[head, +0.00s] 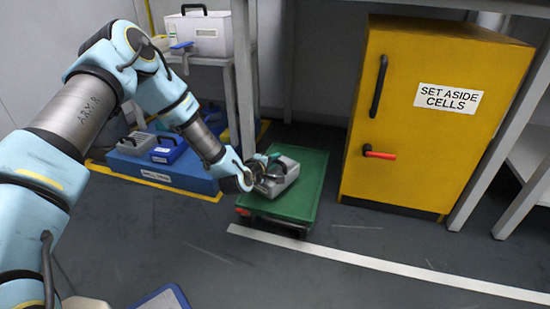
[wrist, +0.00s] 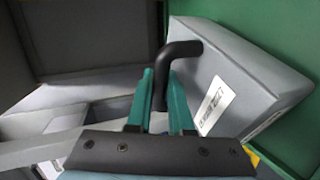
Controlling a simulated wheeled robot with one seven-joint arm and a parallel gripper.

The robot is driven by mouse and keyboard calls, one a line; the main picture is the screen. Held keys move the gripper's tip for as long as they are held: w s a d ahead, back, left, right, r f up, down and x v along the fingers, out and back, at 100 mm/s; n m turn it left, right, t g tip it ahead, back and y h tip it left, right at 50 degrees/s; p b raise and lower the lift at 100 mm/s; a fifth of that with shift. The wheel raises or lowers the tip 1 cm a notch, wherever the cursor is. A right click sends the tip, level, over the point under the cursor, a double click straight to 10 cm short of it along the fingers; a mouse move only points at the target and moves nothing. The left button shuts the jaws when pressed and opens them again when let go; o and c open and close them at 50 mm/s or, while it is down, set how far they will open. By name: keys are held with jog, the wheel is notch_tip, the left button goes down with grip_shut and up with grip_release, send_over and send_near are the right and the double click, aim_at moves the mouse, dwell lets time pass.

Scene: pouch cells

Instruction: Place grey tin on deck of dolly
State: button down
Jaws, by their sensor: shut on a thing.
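The grey tin (head: 284,178) is a box with a dark handle and a white label, at or just over the green deck of the dolly (head: 302,206) in the head view. I cannot tell for certain whether its base touches the deck. My gripper (head: 264,173) is at the tin's left side. In the wrist view the teal fingers (wrist: 162,98) are shut on the tin's black handle. The tin (wrist: 228,75) fills the right of that view, with the green deck (wrist: 285,25) behind it. The tin's underside is hidden.
A yellow cabinet (head: 425,120) with a red lever stands right of the dolly. A blue platform (head: 165,172) with another grey tin (head: 135,143) and a blue tin (head: 168,150) lies to the left. A bench (head: 243,75) stands behind. Open floor with a white line lies in front.

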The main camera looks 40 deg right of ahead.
aim_at(275, 169)
jog(key=shift+f+b, duration=0.55)
jog(key=shift+f, duration=0.9)
jog(key=shift+f, duration=0.1)
jog(key=c, duration=0.8)
grip_release()
jog(key=shift+f, duration=0.15)
jog(key=shift+s+a+r, duration=0.15)
jog(key=shift+a+r, duration=0.1)
jog(key=shift+a, duration=0.1)
jog(key=p+v, duration=0.5)
jog(key=v, duration=0.6)
jog(key=shift+a, duration=0.15)
